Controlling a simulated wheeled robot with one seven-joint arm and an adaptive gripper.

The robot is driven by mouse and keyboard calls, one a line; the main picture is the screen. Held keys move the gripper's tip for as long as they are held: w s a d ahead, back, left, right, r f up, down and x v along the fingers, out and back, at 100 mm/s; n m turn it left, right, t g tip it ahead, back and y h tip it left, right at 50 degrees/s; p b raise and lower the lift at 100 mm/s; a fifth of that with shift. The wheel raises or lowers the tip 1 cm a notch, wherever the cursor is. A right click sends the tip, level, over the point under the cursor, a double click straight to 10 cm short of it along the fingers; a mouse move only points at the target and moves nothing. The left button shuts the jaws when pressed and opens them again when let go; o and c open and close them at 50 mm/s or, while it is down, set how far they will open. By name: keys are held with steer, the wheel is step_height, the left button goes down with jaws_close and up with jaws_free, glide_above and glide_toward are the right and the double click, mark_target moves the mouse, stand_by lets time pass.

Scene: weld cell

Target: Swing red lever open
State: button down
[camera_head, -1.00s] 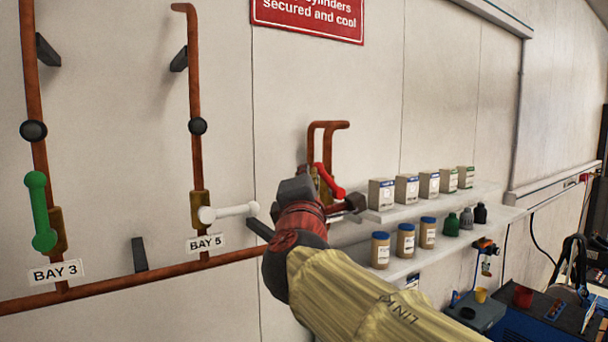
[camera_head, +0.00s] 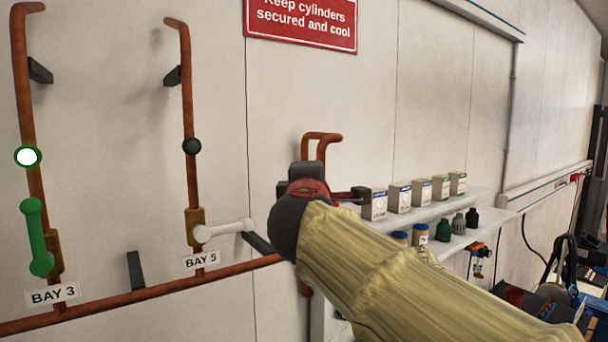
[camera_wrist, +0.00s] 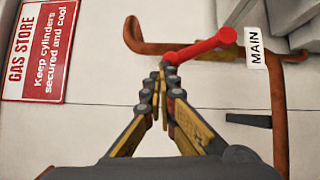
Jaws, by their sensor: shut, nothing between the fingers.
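The red lever (camera_wrist: 203,47) shows in the wrist view, lying across the copper pipe (camera_wrist: 278,115) beside a white MAIN label (camera_wrist: 254,48).
To the left are the green Bay 3 lever (camera_head: 37,237) and the white Bay 5 lever (camera_head: 224,230) on pipes. A shelf (camera_head: 470,202) with boxes and bottles stands right of my wrist. A red sign (camera_head: 301,20) hangs above.

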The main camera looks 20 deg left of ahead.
steer(key=shift+w+d+r+b, duration=0.4)
steer(key=shift+w+d+r, duration=0.35)
steer(key=shift+w, duration=0.2)
steer(key=shift+f, duration=0.1)
stand_by(1.1)
